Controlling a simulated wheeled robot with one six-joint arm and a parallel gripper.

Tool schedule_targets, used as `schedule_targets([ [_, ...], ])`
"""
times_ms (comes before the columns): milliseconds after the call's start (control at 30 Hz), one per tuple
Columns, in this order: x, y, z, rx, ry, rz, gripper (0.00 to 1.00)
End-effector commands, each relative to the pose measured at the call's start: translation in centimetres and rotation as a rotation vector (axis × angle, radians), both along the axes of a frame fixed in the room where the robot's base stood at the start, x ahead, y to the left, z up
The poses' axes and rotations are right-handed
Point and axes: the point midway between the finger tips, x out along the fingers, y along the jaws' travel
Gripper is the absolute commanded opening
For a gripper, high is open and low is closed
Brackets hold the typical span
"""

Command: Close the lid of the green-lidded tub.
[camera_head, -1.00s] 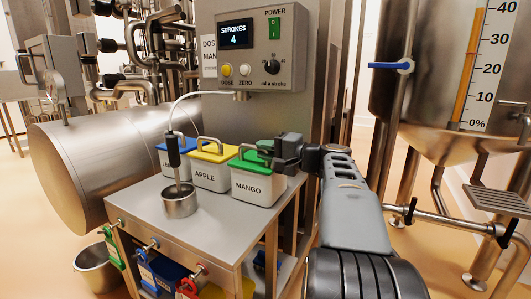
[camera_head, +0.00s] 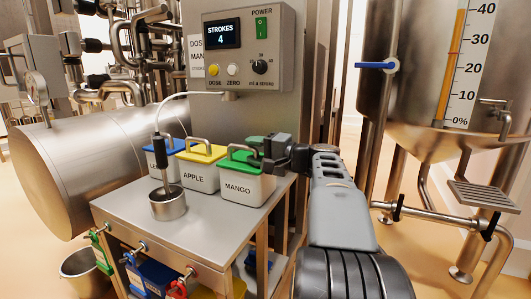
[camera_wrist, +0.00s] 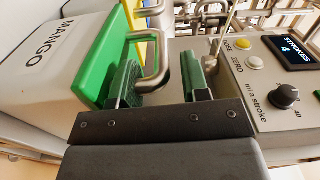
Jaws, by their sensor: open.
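The green-lidded tub (camera_head: 247,188), a white tub marked MANGO, stands at the right end of a row on the steel bench. Its green lid (camera_head: 238,164) lies over the top, with a metal loop handle (camera_head: 240,150); whether it is fully seated cannot be told. My gripper (camera_head: 264,158) is at the lid's right side, in front of part of it. In the wrist view, my gripper (camera_wrist: 160,68) is open, its fingers apart with the lid's handle (camera_wrist: 158,50) showing between them. The green lid (camera_wrist: 95,65) is beside the left finger; contact cannot be told.
A yellow-lidded APPLE tub (camera_head: 198,176) and a blue-lidded tub (camera_head: 158,160) stand to the left. A metal cup (camera_head: 168,205) sits on the bench front (camera_head: 205,225). The dosing control box (camera_head: 243,50) rises behind. A large steel hopper (camera_head: 400,60) stands at right.

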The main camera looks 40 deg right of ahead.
Motion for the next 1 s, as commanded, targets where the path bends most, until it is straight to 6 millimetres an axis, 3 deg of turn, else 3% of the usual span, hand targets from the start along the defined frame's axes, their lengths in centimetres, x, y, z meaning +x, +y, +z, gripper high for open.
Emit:
schedule_targets([
  [167, -2.0, -1.2, 0.2, -0.001, -0.001, -0.005, 0.42],
  [600, -9.5, -5.3, 0.2, 0.001, 0.001, -0.006, 0.42],
  [800, -11.3, -6.3, 0.1, 0.0, 0.001, -0.003, 0.42],
  [1000, -12.0, -6.6, 0.0, 0.0, 0.001, -0.001, 0.42],
])
